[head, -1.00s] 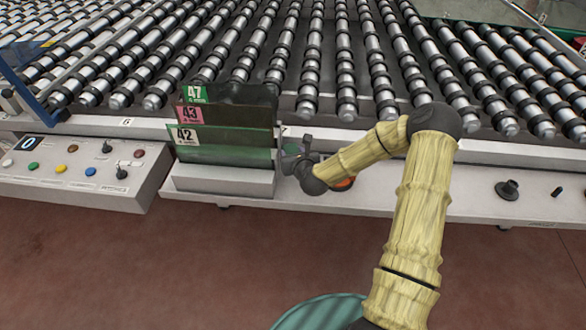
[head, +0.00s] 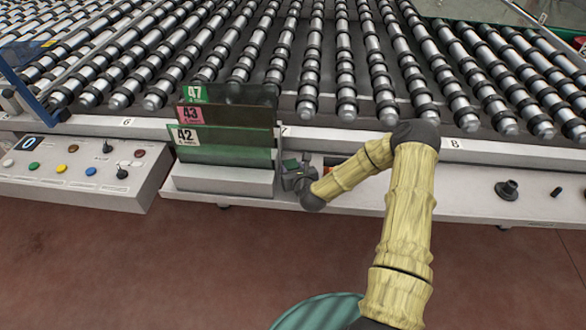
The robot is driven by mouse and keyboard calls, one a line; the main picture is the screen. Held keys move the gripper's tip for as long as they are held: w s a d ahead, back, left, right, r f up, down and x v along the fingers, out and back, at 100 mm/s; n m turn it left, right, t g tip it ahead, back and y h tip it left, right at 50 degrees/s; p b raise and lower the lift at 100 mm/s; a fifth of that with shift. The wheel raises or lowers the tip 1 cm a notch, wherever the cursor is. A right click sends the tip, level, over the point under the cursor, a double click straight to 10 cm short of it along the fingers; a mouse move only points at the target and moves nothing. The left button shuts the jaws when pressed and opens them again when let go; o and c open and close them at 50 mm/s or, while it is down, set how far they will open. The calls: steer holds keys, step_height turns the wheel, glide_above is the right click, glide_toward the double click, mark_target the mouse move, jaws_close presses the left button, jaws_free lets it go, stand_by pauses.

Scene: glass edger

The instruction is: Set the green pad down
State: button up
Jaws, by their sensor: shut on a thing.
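My gripper (head: 292,174) is at the right end of the grey rack (head: 215,181), low over the narrow white ledge. It is shut, and the dark fingers are small and partly hidden by the wrist. The green pad in its grip cannot be made out clearly from this view. I cannot tell whether the pad touches the ledge or the rack.
Glass panes labelled 47, 43 and 42 (head: 225,138) stand in the rack, close to my gripper. Rollers (head: 345,70) lie behind. A control panel (head: 80,172) is at left. A black knob (head: 508,189) stands on the ledge (head: 440,200), with free room to its left.

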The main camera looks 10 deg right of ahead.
steer(key=shift+f, duration=0.1)
steer(key=o, duration=0.7)
steer(key=shift+r, duration=0.2)
steer(key=shift+s, duration=0.3)
steer(key=b+v, duration=0.1)
steer(key=v, duration=1)
steer(key=shift+s, duration=0.2)
